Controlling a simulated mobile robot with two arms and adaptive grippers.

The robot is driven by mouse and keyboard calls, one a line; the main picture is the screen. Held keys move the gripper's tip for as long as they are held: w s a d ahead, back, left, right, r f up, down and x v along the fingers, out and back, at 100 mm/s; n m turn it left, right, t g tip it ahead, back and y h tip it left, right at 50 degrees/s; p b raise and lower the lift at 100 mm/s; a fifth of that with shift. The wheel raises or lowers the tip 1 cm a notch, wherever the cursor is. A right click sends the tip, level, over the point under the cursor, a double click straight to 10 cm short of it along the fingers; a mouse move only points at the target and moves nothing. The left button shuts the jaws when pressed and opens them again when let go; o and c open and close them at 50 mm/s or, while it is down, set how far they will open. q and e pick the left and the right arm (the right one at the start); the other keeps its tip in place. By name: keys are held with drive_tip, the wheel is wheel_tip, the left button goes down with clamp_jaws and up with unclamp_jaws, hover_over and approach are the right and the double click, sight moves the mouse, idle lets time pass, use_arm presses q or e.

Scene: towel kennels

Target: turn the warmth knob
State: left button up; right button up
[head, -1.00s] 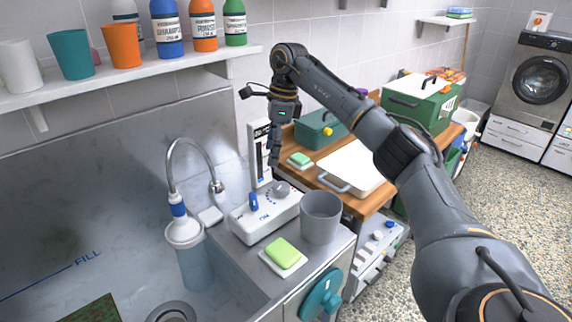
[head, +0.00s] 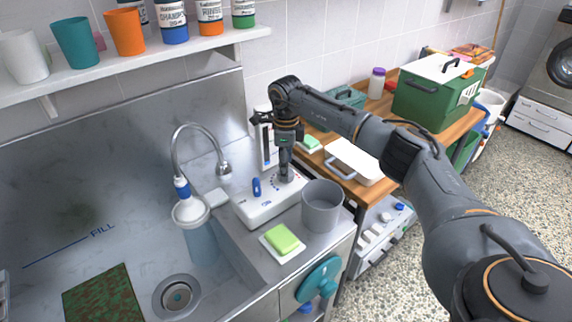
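The white control box (head: 262,209) stands on the steel counter right of the sink. It has a blue switch (head: 256,187) standing up and a grey round knob (head: 290,178) with a ring of coloured marks. My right gripper (head: 286,176) points straight down over this knob. Its fingertips are at the knob and cover most of it. The fingers overlap in this view, so their grip is unclear. My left gripper is out of view.
A grey cup (head: 321,206) stands close right of the box, and a green soap on a white dish (head: 283,242) lies in front. A wall shelf (head: 120,75) runs above.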

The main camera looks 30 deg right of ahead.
drive_tip(key=shift+a+f, duration=0.1)
drive_tip(key=shift+f, duration=0.65)
drive_tip(key=c, duration=1.1)
drive_tip(key=shift+c, duration=0.2)
drive_tip(key=shift+m, duration=0.5)
drive_tip(key=m, duration=0.8)
drive_tip(key=shift+m, duration=0.3)
drive_tip(key=m, duration=0.4)
drive_tip(key=shift+m+p, duration=0.4)
drive_tip(key=shift+m, duration=1.7)
